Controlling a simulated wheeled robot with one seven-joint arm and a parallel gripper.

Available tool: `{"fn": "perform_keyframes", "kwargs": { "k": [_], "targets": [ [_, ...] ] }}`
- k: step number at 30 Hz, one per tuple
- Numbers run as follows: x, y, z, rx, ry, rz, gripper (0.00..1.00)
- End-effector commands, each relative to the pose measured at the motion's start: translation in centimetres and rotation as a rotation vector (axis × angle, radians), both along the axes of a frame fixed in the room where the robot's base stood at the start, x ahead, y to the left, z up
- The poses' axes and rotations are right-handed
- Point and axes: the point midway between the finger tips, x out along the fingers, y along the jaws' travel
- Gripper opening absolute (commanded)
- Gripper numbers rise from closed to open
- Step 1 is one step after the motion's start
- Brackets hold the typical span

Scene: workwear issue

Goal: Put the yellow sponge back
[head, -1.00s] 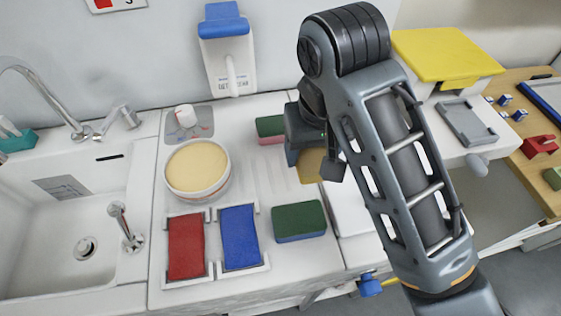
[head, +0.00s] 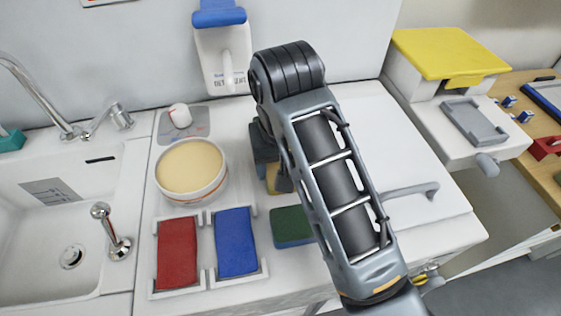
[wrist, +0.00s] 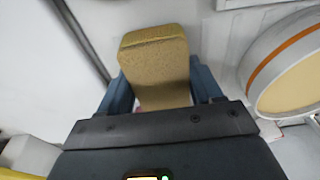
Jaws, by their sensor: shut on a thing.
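The yellow sponge (wrist: 154,60) is between the two blue-grey fingers of my gripper (wrist: 162,92) in the wrist view. The fingers are shut on its sides, and its outer end sticks out past them. In the head view a small part of the yellow sponge (head: 273,178) shows below my gripper (head: 268,165), over the white counter right of the round tub. My arm hides the rest. I cannot tell whether the sponge touches the counter.
A red sponge (head: 177,254) and a blue sponge (head: 236,242) sit in white holders at the front. A green-topped sponge (head: 291,227) lies right of them, partly behind my arm. The cream-filled tub (head: 190,172) stands left of my gripper; the sink (head: 60,215) is farther left.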

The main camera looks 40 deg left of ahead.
Motion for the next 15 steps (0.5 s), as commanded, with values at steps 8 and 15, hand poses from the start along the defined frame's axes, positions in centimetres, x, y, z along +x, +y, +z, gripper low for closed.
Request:
{"fn": "perform_keyframes", "kwargs": {
  "k": [8, 15],
  "targets": [
    [0.0, -0.01, -0.2, 0.0, 0.0, 0.0, 0.36],
    [0.02, -0.01, -0.24, 0.0, 0.0, 0.0, 0.85]
  ]
}}
